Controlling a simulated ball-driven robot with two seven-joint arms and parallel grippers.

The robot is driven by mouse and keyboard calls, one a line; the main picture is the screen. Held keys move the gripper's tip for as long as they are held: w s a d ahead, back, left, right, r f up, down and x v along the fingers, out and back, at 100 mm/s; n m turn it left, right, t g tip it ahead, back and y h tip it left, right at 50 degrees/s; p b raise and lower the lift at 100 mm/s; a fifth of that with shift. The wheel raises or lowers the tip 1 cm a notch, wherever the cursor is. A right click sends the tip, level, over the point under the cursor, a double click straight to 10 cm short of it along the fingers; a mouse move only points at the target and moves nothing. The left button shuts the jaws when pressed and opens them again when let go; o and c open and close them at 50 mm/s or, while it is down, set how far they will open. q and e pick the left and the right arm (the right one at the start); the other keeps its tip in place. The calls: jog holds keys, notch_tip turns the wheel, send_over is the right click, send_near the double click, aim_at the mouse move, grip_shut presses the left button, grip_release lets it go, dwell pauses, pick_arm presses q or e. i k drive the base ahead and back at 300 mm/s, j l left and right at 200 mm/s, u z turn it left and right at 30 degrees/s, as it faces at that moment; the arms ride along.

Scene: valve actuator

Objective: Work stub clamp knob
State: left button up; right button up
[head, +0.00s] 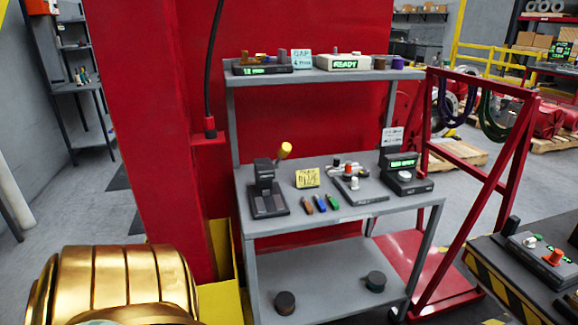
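A grey fixture (357,188) with knobs and a small clamp-like part stands on the middle shelf of the grey cart (335,210). It carries a white knob (354,184) and a red knob (348,170). I cannot tell for sure which of these is the stub clamp knob. To its right, a dark device (405,178) with a lit green display has a pale round knob on its front. Neither of my grippers is in view, and nothing is seen touching the fixture.
A black press with a yellow-tipped lever (268,190), a yellow note (307,178) and several coloured pens share the shelf. A red column (140,120) stands at left, a red frame (490,180) at right. A hazard-striped bench (505,290) is at lower right.

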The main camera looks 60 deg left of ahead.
aim_at(363, 175)
jog(key=u, duration=1.5)
